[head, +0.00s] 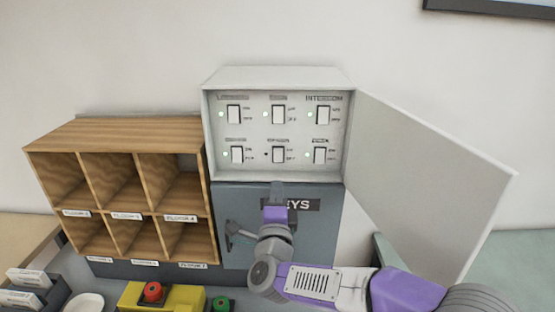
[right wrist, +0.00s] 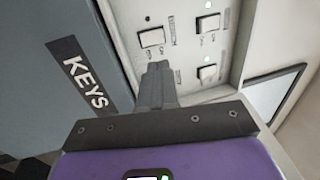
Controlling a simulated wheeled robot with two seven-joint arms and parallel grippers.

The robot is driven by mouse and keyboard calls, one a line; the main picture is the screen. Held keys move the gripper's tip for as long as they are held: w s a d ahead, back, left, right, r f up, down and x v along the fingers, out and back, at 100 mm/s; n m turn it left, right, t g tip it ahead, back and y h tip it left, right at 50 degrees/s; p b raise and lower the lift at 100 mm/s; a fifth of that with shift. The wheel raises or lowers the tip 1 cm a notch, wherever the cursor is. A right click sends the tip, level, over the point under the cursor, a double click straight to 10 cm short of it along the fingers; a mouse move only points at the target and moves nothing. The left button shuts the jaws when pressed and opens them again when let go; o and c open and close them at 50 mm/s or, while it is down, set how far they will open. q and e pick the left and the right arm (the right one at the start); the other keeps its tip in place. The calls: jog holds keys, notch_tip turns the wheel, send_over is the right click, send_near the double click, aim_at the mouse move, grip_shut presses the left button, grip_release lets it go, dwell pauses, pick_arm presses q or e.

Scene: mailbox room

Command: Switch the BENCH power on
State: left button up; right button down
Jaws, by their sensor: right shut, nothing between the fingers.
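The open white switch panel (head: 215,135) on the wall holds two rows of white rocker switches. The top right label reads INTERCOM; I cannot read the other labels well enough to tell which is BENCH. The bottom middle switch (head: 278,155) has a dark lamp (head: 266,154); the other switches show green lamps. My right gripper (head: 277,186) is shut and empty, its tips just below the bottom middle switch, in front of the panel's lower edge. In the right wrist view its closed fingers (right wrist: 159,70) point toward the switches. Contact cannot be told. My left gripper is out of view.
The panel's white door (head: 430,175) hangs open to the right. Below the panel is a grey-blue KEYS cabinet (head: 230,205) with a handle. Wooden pigeonholes (head: 120,130) stand at left. A yellow box with a red button (head: 153,291) and a green button (head: 221,304) sit low in front.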

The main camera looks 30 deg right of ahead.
aim_at(277, 152)
jog(key=p+x, duration=0.2)
jog(key=x, duration=0.9)
jog(key=shift+w, duration=0.15)
